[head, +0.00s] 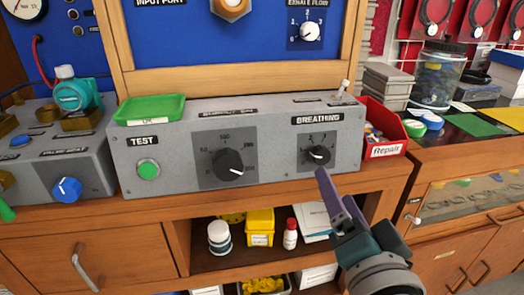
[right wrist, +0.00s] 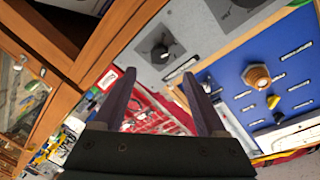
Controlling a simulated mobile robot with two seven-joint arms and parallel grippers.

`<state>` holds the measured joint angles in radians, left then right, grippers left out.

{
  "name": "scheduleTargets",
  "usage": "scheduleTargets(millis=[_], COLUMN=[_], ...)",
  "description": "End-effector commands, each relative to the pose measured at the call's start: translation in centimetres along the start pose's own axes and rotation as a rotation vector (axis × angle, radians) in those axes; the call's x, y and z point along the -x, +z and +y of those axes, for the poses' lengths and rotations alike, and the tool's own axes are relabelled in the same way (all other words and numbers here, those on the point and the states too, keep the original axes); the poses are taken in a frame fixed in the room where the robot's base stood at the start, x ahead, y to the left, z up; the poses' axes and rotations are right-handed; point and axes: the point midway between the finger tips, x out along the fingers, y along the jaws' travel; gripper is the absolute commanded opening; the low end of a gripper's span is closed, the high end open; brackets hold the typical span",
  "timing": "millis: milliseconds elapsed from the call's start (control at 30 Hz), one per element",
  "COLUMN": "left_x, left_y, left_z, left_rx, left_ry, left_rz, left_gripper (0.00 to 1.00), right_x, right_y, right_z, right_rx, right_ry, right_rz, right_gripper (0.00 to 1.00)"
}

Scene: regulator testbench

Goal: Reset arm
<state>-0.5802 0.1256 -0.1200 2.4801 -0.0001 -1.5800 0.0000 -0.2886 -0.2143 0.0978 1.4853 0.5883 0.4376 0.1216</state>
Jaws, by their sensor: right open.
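My right gripper (head: 335,195) is in front of the grey test box (head: 270,120), just below and right of its BREATHING knob (head: 318,155). In the right wrist view its two purple fingers (right wrist: 165,100) are apart with nothing between them. That view also shows a black knob (right wrist: 160,52) on the grey panel, beyond the fingers. The right gripper does not appear to hold anything; whether it touches the box front is hard to tell. My left gripper is not in view.
A larger black knob (head: 228,164) and a green TEST button (head: 148,169) sit on the box. A green tray (head: 150,109) lies on top. A red Repair bin (head: 384,128) stands to the right. Below is an open shelf with bottles and a yellow box (head: 260,227).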

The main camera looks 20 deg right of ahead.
Motion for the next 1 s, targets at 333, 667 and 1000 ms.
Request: scheduleTargets(millis=[333, 667, 1000], left_x=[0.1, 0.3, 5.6], left_y=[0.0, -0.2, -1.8], left_z=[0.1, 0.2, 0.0], left_rx=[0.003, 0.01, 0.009], left_ry=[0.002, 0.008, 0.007], left_rz=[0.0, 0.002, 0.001], left_gripper=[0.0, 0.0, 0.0], right_x=[1.0, 0.9, 4.3], right_y=[0.0, -0.1, 1.6], right_z=[0.0, -0.4, -8.4], right_rx=[-0.001, 0.008, 0.385], right_ry=[0.0, -0.008, -0.172], right_rz=[0.002, -0.016, -0.556], right_gripper=[0.74, 0.74, 0.74])
